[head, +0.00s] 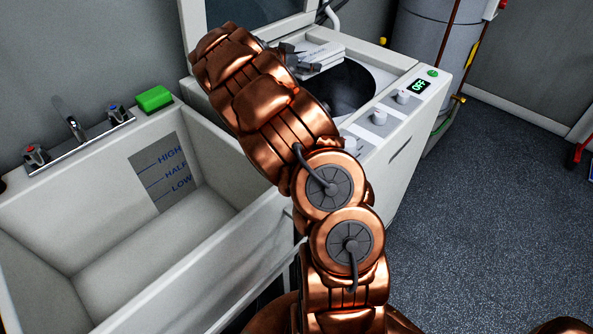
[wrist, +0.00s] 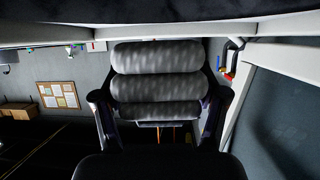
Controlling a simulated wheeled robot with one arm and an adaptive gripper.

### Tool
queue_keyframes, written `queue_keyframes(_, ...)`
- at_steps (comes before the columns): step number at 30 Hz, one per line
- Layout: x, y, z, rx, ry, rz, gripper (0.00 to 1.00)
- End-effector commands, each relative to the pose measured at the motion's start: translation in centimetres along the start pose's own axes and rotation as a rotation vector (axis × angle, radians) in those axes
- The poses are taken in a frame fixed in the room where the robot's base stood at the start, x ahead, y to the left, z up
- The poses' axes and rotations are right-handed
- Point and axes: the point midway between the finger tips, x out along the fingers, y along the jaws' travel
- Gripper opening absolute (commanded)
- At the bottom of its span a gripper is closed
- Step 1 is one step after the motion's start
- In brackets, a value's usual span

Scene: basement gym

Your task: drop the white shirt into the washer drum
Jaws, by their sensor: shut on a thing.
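The white shirt (head: 322,56) is a folded, layered bundle above the back left part of the washer opening. In the wrist view the shirt (wrist: 160,85) shows as stacked grey-white rolls between the two dark fingers. My gripper (head: 297,60) is shut on it, with a finger at each side; my copper arm hides part of it in the head view. The washer (head: 400,155) is a white top-loader with its lid (head: 245,12) raised. Its drum (head: 348,92) is a dark, open round hole just below and right of the shirt. The drum's left part is hidden.
A deep white sink (head: 130,265) with taps (head: 72,125) and a green sponge (head: 154,98) stands left of the washer. A grey tank (head: 435,45) stands behind. The floor (head: 490,210) at right is clear.

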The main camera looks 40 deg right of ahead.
Motion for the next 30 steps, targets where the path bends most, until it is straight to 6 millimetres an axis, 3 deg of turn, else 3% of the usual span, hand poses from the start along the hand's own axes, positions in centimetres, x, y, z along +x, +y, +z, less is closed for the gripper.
queue_keyframes(9, 0.8, -0.1, 2.2, -0.003, 0.0, -0.003, 0.31)
queue_keyframes(20, 0.8, -0.2, 2.6, -0.002, 0.0, -0.005, 0.31)
queue_keyframes(21, 0.8, -0.2, 2.6, -0.002, 0.0, -0.005, 0.75)
queue_keyframes(28, 0.8, -0.2, 2.6, -0.002, 0.0, -0.005, 0.99)
queue_keyframes(30, 0.8, -0.2, 2.6, -0.002, 0.0, -0.005, 1.0)
